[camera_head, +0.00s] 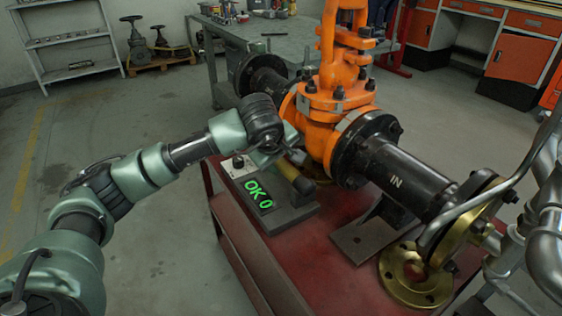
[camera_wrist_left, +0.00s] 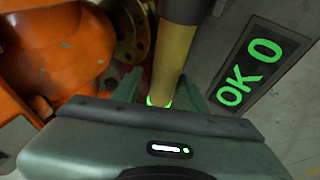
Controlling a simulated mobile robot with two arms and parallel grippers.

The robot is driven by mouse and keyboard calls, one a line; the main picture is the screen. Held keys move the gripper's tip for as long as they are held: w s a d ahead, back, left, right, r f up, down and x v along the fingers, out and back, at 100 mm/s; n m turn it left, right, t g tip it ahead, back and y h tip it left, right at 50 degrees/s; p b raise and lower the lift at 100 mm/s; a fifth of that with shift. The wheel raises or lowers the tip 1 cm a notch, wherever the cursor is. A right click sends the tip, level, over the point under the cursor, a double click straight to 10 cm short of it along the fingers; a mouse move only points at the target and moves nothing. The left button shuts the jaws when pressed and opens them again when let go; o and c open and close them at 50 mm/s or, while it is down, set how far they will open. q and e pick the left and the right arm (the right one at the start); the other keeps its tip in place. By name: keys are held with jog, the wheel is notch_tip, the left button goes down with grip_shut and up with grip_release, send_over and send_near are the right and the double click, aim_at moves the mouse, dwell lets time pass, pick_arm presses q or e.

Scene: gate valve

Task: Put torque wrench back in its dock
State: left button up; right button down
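The torque wrench shows in the head view as a yellow and black handle (camera_head: 295,178) sloping over the grey dock (camera_head: 290,215) with the green "OK 0" display (camera_head: 258,193). My left gripper (camera_head: 285,152) is at the wrench, just above the dock; its fingertips are hard to make out there. In the left wrist view the yellow handle (camera_wrist_left: 172,60) passes between the fingers of my left gripper (camera_wrist_left: 163,88). Whether both fingers press on it I cannot tell. The wrench's far end is hidden, so its seating in the dock is unclear.
The orange gate valve (camera_head: 335,110) and its black pipe (camera_head: 405,180) stand right beside the dock on the red table (camera_head: 320,285). A brass flange (camera_head: 415,278) lies at the front right. Open floor lies left of the table.

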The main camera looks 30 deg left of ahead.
pick_arm(q)
jog(key=shift+o, duration=0.3)
jog(key=shift+f, duration=0.1)
jog(key=shift+s+f, duration=0.15)
jog(key=a+p+v, duration=0.1)
jog(key=v, duration=0.7)
jog(key=shift+d, duration=0.5)
pick_arm(e)
jog(key=shift+w+f, duration=0.1)
jog(key=shift+f, duration=0.25)
jog(key=shift+w+r, duration=0.15)
